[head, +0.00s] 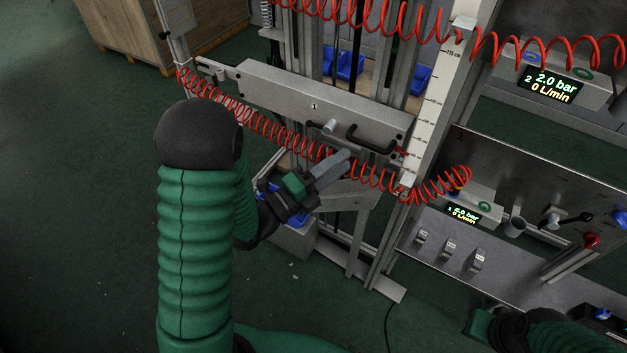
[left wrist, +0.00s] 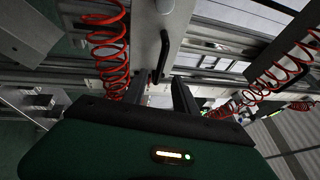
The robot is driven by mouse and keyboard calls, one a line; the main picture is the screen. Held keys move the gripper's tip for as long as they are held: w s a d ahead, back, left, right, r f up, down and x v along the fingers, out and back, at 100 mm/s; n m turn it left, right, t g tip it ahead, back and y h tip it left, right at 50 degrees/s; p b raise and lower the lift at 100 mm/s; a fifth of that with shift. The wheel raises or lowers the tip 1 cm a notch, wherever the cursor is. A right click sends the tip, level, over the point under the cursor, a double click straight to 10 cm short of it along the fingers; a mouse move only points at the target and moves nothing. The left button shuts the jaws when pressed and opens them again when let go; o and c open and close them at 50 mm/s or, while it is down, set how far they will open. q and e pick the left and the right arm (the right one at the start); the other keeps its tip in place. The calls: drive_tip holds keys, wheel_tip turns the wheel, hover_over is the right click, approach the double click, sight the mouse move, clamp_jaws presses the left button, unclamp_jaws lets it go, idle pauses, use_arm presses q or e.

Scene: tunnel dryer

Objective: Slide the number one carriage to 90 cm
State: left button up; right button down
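The number one carriage (head: 290,97) is a grey crossbar marked "1" on upright rails. Its black bar handle (head: 370,140) is on the right half of its face, beside a round grey knob (head: 329,127). A white height scale (head: 437,95) runs up at its right end; the reading there is too small to tell. My left gripper (head: 337,163) is just below the carriage, near the knob and handle. In the left wrist view its fingers (left wrist: 160,90) are apart and empty, with the black handle (left wrist: 163,55) ahead of them. My right arm shows at bottom right; its fingers are unclear.
Red coiled hoses (head: 265,125) cross in front of the carriage and close to my left gripper. A control panel (head: 520,190) with a display, valves and levers stands at the right. Blue bins (head: 350,65) lie behind the rails. A wooden crate (head: 130,35) stands at back left.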

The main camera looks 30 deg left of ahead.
use_arm(q)
drive_tip(key=p+v, duration=0.5)
drive_tip(key=v, duration=0.3)
drive_tip(key=shift+s+a+p, duration=0.2)
drive_tip(key=shift+s+p, duration=0.1)
drive_tip(key=shift+p, duration=0.1)
drive_tip(key=shift+f, duration=0.1)
